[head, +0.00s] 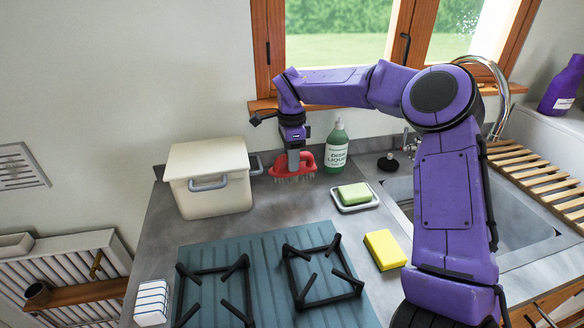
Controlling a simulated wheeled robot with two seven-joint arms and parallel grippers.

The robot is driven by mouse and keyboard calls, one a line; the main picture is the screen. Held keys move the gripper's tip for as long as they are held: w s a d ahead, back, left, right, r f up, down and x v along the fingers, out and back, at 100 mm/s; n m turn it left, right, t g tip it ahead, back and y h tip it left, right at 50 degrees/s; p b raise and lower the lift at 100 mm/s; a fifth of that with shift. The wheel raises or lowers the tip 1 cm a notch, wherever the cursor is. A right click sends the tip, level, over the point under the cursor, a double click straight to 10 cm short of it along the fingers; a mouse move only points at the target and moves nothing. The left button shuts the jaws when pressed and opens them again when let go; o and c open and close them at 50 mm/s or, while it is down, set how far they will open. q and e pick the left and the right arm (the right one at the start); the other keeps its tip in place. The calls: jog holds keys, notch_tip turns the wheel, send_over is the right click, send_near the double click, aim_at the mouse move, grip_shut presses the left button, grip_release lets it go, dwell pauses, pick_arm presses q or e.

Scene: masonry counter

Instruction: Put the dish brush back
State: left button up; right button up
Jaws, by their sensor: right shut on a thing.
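The dish brush (282,171) is red with pale bristles pointing down. It is at the back of the counter, between the cream box and the green dish liquor bottle (337,148). My right gripper (293,162) points down from above and is shut on the brush's red handle. The bristles are at or just above the counter; I cannot tell if they touch it. The gripper hides part of the handle. My left gripper is not in the view.
A lidded cream box (208,190) stands left of the brush. A green soap bar on a white dish (357,203) and a yellow sponge (384,250) lie to the right. The stove top (265,255) is in front. The sink (512,222) is at right, with a wooden rack (540,180).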

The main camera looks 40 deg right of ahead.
jog(key=d+f, duration=0.1)
jog(key=w+d+f+p, duration=0.1)
jog(key=f, duration=0.1)
jog(key=w+f, duration=0.1)
jog(key=shift+d+f, duration=0.2)
jog(key=shift+d, duration=0.2)
notch_tip(320, 180, down, 3)
jog(key=shift+w+a+r, duration=0.1)
jog(key=shift+r, duration=0.05)
jog(key=shift+f, duration=0.25)
jog(key=o, duration=1)
notch_tip(320, 180, up, 12)
jog(key=shift+r+b, duration=0.2)
jog(key=shift+b, duration=0.1)
